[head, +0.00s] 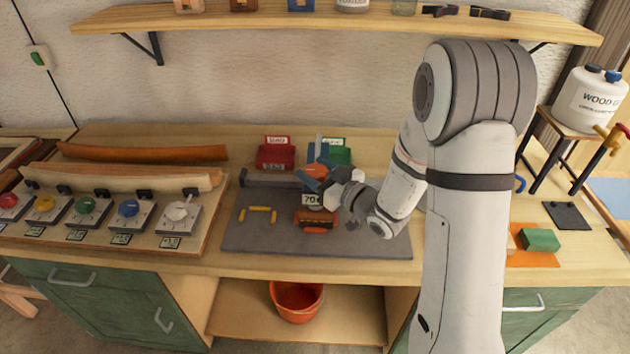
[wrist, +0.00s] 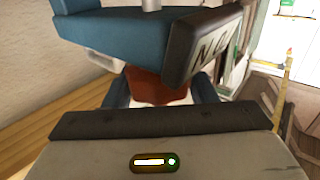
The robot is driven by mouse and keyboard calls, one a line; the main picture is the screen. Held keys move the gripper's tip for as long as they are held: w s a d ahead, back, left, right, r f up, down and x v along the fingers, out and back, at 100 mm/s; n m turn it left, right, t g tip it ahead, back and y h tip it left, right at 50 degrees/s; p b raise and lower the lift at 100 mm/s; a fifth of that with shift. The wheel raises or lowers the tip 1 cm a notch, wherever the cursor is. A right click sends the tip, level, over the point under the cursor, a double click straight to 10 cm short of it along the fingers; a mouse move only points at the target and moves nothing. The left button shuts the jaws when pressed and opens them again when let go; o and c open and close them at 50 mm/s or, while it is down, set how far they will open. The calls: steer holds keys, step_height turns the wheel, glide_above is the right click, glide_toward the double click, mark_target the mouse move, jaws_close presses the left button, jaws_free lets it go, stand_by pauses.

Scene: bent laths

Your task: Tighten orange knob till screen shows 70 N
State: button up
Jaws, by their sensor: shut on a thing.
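The orange knob (head: 317,170) is on a blue clamp device above the grey mat. In the wrist view the knob (wrist: 155,85) shows as a red-brown block below the blue body (wrist: 130,38). My gripper (head: 322,181) reaches in from the right and is shut on the knob, one finger on each side. A small light screen (head: 311,199) below the knob seems to read about 70; its last characters are too small to tell. In the wrist view a dark-framed plate (wrist: 212,48) is seen at a steep angle, its marks unclear. My gripper hides part of the clamp.
The grey mat (head: 270,235) holds yellow pieces (head: 259,209) and an orange-brown block (head: 316,218). Red (head: 275,157) and green (head: 337,152) boxes stand behind. A panel of coloured dials (head: 128,212) is at left. A shelf (head: 330,30) runs above.

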mark_target(324, 177)
steer(key=shift+m+t+h+b, duration=0.4)
steer(key=shift+m+t+h, duration=0.1)
steer(key=shift+t+h, duration=0.1)
steer(key=o, duration=0.7)
steer(key=b+v, duration=0.1)
steer(key=v, duration=0.7)
steer(key=shift+b, duration=0.4)
steer(key=shift+w, duration=0.1)
